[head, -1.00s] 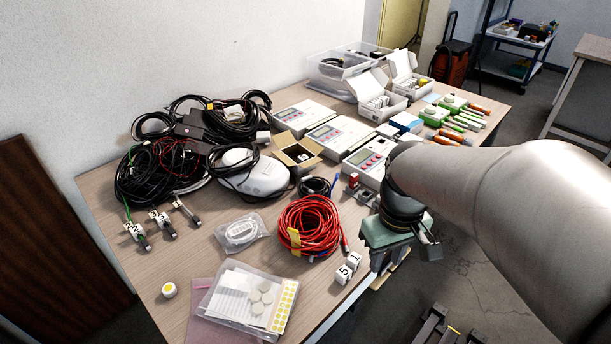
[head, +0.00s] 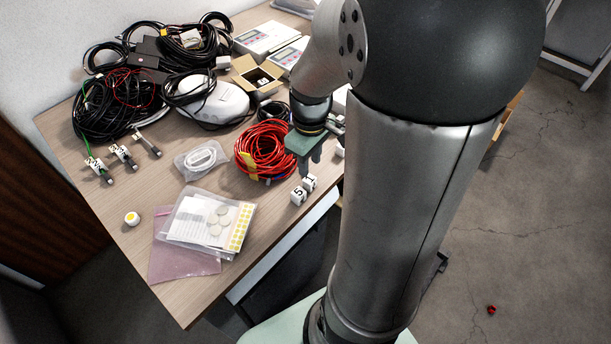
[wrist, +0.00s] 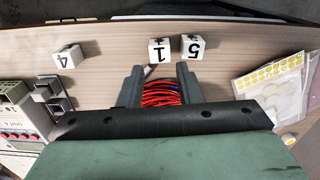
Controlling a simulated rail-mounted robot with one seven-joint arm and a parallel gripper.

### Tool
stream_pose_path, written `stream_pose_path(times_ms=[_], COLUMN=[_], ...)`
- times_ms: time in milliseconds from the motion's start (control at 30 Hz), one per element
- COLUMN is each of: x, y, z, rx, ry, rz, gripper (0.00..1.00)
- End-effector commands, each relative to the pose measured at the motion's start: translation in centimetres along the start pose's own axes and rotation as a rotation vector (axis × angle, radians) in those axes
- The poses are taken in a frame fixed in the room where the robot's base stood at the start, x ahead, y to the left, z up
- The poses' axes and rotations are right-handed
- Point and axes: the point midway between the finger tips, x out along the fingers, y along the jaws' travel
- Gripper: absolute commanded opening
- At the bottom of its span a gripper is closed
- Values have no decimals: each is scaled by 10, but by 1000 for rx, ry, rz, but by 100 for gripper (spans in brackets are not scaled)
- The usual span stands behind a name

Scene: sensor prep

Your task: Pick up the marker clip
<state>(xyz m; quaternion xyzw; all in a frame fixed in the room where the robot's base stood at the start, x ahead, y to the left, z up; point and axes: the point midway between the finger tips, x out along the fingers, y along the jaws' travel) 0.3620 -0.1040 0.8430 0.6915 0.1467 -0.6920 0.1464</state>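Small white numbered cubes look like the marker clips; which one is meant I cannot tell. In the head view, cube 5 (head: 298,197) and cube 1 (head: 310,183) stand side by side near the table's front edge. The wrist view shows cube 1 (wrist: 159,51), cube 5 (wrist: 193,48) and, apart at left, cube 4 (wrist: 68,56). My gripper (head: 311,168) hangs just behind the cubes in the head view, beside the red cable coil. In the wrist view my gripper (wrist: 156,72) is open and empty, with cube 1 beyond its fingertips.
The red cable coil (wrist: 160,95) shows between and below my fingers. A plastic bag of paper and discs (head: 213,222) lies front left of the cubes. Black cables (head: 120,100), a white device (head: 215,103) and an open carton (head: 257,77) stand behind. Grey connectors (wrist: 52,98) are near cube 4.

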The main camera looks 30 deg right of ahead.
Motion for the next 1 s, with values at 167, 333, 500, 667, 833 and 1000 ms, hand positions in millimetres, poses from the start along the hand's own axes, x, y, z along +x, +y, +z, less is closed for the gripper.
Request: stream_pose_path(times_ms=[167, 333, 500, 667, 833, 1000], x=[15, 33, 59, 68, 67, 67], y=[0, 0, 0, 0, 0, 0], z=[0, 1, 1, 0, 0, 0], rx=[1, 2, 1, 0, 0, 0], ry=[0, -2, -2, 0, 0, 0], rz=[0, -3, -2, 0, 1, 1], gripper=[32, 32, 32, 32, 32, 6])
